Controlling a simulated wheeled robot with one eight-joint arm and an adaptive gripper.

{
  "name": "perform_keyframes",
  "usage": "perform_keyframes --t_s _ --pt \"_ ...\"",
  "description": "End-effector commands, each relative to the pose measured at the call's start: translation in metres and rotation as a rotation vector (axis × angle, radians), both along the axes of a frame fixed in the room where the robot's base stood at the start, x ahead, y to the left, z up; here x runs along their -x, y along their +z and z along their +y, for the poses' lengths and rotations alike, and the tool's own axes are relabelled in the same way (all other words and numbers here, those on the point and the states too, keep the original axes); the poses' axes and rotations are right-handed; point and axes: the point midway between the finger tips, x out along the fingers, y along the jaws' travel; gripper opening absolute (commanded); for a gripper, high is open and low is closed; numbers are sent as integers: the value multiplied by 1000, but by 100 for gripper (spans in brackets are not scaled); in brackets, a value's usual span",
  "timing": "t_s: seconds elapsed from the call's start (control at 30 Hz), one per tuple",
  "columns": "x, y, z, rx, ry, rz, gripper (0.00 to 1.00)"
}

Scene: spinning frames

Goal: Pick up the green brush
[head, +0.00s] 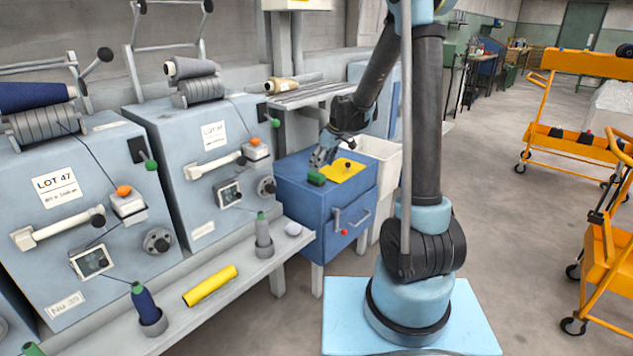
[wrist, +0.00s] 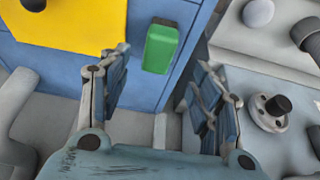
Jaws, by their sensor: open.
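The green brush (head: 316,178) is a small green block on top of the blue cabinet (head: 300,200), near its front left corner. In the wrist view the brush (wrist: 160,46) shows beyond the fingertips, between the two fingers' lines and close to the cabinet's edge. My gripper (head: 321,158) is open and empty above the cabinet top, close to the brush. In the wrist view my gripper (wrist: 161,72) has its two fingers spread wide apart. Nothing is between them, and they appear apart from the brush.
A yellow sheet (head: 342,174) lies beside the brush, with a dark round object (head: 348,165) on it. Left are grey-blue spinning machines (head: 190,150) and a ledge with a yellow roll (head: 210,286) and a white ball (head: 293,229). A pale bin (head: 375,150) stands behind. Orange carts (head: 575,118) stand right.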

Motion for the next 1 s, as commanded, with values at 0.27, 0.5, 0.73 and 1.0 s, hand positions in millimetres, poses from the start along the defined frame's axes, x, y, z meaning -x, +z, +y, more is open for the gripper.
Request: perform_keyframes --t_s 0.27,0.5,0.73,1.0 --pt "-7 -28 9 0 0 0 58" --pt "-9 -36 12 0 0 0 58" --pt "-16 -57 16 0 0 0 58" --pt "-22 -79 23 0 0 0 58"
